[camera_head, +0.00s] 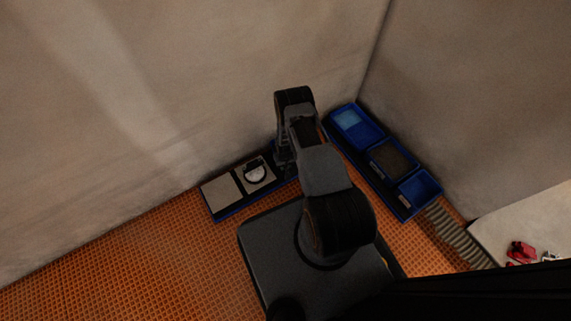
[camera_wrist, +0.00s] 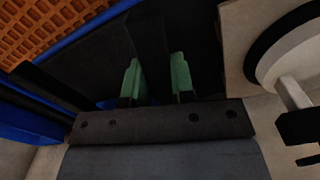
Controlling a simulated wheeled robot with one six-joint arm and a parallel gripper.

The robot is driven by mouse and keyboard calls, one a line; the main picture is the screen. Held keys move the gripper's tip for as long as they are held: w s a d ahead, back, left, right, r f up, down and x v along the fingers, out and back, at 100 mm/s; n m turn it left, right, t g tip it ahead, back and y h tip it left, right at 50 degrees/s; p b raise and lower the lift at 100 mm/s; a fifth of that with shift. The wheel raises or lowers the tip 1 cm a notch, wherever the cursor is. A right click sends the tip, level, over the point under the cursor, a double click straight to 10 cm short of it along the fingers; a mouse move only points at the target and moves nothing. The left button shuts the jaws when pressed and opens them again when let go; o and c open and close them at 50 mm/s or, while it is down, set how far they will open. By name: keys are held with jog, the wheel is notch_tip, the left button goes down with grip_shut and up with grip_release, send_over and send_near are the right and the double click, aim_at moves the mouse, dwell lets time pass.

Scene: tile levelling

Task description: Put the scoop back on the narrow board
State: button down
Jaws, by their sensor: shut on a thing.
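My gripper (camera_wrist: 156,82) has two green fingertips, and it is shut on a dark, straight piece (camera_wrist: 151,45) that runs between them. I take this to be the scoop's handle; its far end is lost in shadow. In the head view my arm hides most of the gripper and the scoop. The gripper is low, over the right end of a dark board with a blue edge (camera_head: 235,212) along the left wall. I cannot tell whether the scoop touches the board.
Two pale tiles lie on that board; a round white tool with a black rim (camera_head: 257,173) sits on the right one and shows close at the wrist view's right. A second board at right holds a light-blue tray (camera_head: 348,122), a brown-filled tray (camera_head: 390,160) and a blue tray (camera_head: 420,188).

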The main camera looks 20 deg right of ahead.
jog(key=shift+f+b, duration=0.65)
jog(key=shift+f, duration=0.1)
dwell(0.4)
jog(key=c, duration=0.9)
grip_release()
jog(key=shift+r, duration=0.1)
notch_tip(320, 180, up, 14)
jog(key=p, duration=0.6)
